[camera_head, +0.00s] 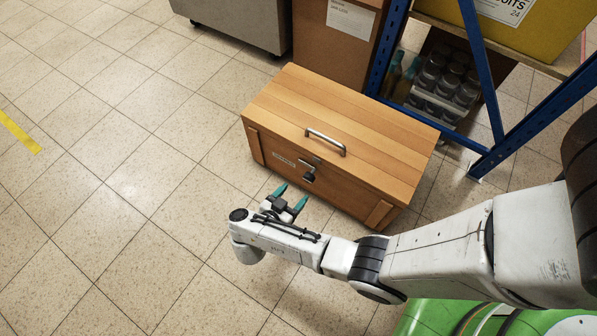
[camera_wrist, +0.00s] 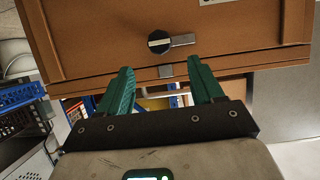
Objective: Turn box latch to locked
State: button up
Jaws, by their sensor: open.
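The wooden box (camera_head: 375,127) stands on the floor with its lid closed and a metal handle (camera_head: 326,143) on top. Its latch (camera_head: 309,175) is on the front face, small and dark in the head view. In the wrist view, the latch (camera_wrist: 158,42) is a black round knob with a grey lever (camera_wrist: 182,40) pointing right.
A blue-framed shelf (camera_head: 484,70) with a crate of jars (camera_head: 440,88) stands behind the box at right. A brown carton (camera_head: 335,38) and a grey cabinet (camera_head: 235,20) stand behind it. The tiled floor at left and front is clear.

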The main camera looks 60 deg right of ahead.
aim_at(307, 180)
jog(key=b+x, duration=0.4)
jog(key=x, duration=0.5)
jog(key=shift+d+f, duration=0.1)
jog(key=shift+f, duration=0.1)
jog(key=shift+w+d+b, duration=0.1)
jog(key=shift+d+b, duration=0.2)
jog(key=shift+d, duration=0.35)
jog(key=shift+c, duration=0.2)
jog(key=c, duration=1)
jog(key=shift+o, duration=0.2)
